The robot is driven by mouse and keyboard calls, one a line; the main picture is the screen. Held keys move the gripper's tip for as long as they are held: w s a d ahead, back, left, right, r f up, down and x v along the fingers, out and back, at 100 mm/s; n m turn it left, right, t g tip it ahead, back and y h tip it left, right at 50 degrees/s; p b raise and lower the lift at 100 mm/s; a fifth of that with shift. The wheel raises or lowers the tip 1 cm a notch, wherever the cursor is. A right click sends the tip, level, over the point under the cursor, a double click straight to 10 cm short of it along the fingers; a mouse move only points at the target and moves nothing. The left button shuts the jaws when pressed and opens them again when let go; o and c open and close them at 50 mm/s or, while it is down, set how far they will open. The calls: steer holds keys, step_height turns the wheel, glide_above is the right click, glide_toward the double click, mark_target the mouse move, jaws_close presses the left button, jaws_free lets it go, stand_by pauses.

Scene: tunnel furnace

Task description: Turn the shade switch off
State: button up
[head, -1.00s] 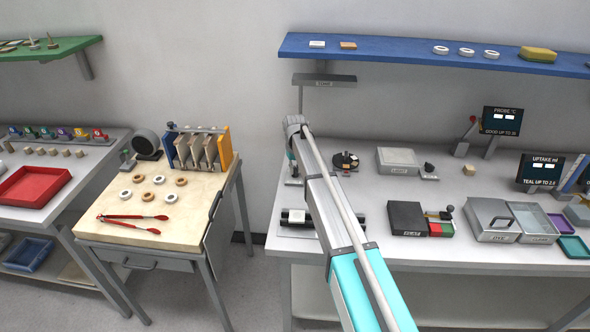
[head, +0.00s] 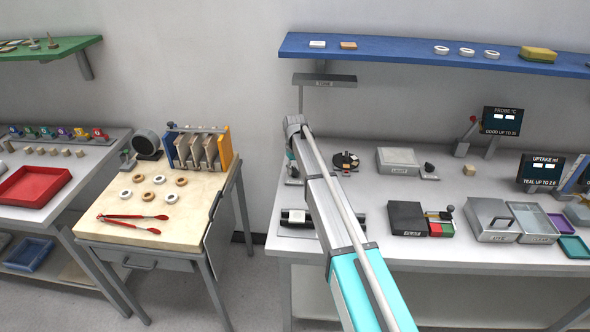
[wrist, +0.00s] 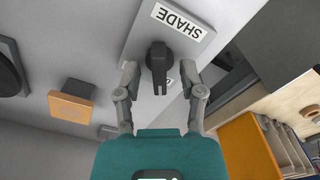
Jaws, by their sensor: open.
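The shade switch is a black lever knob (wrist: 159,62) on a grey plate with a white label reading SHADE (wrist: 180,20), upside down in the wrist view. My gripper (wrist: 160,82) is open, with one finger on each side of the black lever. I cannot tell whether either finger touches it. A second label below the knob is mostly hidden by the lever. In the head view my arm covers the gripper and the switch.
In the wrist view an orange-faced square block (wrist: 72,106) is at left and an orange panel (wrist: 245,148) at lower right. In the head view a lamp bar (head: 324,80) hangs under the blue shelf (head: 420,55). The wooden-topped table (head: 165,215) stands left of my arm.

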mark_target(295, 169)
steer(key=shift+m, duration=0.4)
steer(key=shift+m, duration=1.6)
steer(key=shift+r+p, duration=0.45)
step_height(295, 169, up, 13)
steer(key=p, duration=1.3)
steer(key=shift+s+d+f+m+b, duration=0.65)
steer(key=shift+s+d+f+b, duration=0.7)
steer(key=shift+s+d, duration=2.05)
steer(key=shift+s+d+f+m+b, duration=0.7)
steer(key=shift+s+d+f+b, duration=1)
steer(key=shift+s, duration=3.1)
steer(key=shift+s+d+f+m+b, duration=0.65)
steer(key=shift+s+d+f+b, duration=0.4)
steer(key=shift+s+d, duration=2.5)
steer(key=shift+s+a, duration=0.55)
steer(key=shift+s, duration=0.1)
steer(key=s+d+n, duration=0.2)
steer(key=s+d, duration=0.4)
steer(key=s, duration=0.4)
steer(key=shift+s+d, duration=0.3)
steer(key=shift+d, duration=0.1)
